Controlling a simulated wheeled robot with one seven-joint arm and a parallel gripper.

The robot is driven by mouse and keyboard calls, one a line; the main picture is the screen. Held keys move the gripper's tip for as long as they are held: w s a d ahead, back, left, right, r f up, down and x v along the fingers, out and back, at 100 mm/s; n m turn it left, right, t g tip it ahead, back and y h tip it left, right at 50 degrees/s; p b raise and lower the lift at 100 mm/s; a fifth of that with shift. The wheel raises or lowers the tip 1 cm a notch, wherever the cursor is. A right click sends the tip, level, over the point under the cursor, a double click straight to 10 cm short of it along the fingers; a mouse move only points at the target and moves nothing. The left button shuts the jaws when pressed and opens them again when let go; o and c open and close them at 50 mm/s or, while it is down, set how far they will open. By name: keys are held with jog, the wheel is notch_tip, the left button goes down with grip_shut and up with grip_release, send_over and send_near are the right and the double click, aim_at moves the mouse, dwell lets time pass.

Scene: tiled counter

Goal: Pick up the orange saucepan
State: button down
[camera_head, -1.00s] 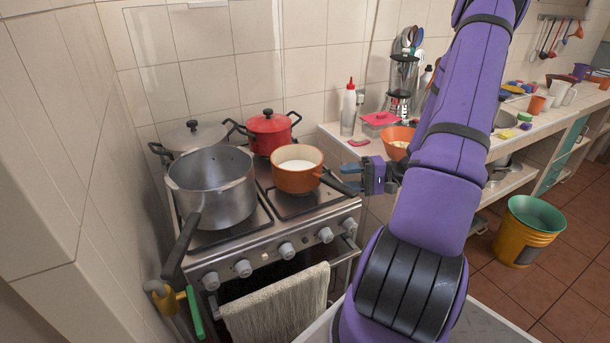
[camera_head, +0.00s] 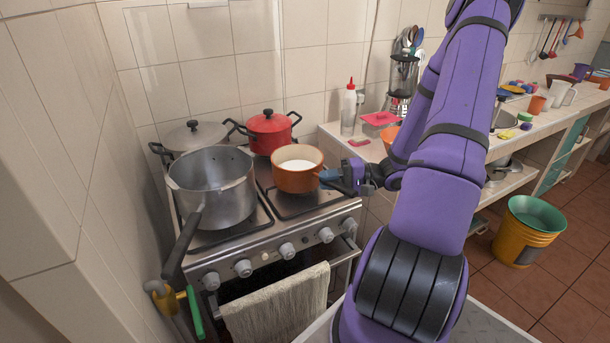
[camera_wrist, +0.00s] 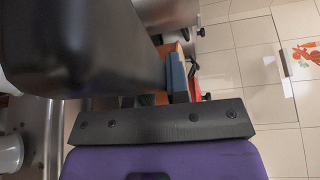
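The orange saucepan (camera_head: 297,180) stands on the right front of the stove with white contents inside. Its dark handle (camera_head: 338,187) points right, toward my gripper (camera_head: 336,179). My gripper is at the handle, with one blue-grey finger beside it near the pan's rim. In the wrist view a large dark shape, seemingly the handle (camera_wrist: 85,45), fills the upper left. One finger pad (camera_wrist: 178,76) shows just right of it, with a bit of orange behind. The other finger is hidden, so I cannot tell whether they are closed on the handle.
A large grey pot (camera_head: 212,190) stands left of the saucepan, with a red lidded pot (camera_head: 268,132) and a grey lidded pot (camera_head: 193,137) behind. A counter (camera_head: 345,148) to the right holds a white bottle (camera_head: 348,112) and a pink-lidded box (camera_head: 380,120). A towel (camera_head: 277,307) hangs in front.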

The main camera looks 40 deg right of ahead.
dwell(0.4)
jog(key=shift+r, duration=5.05)
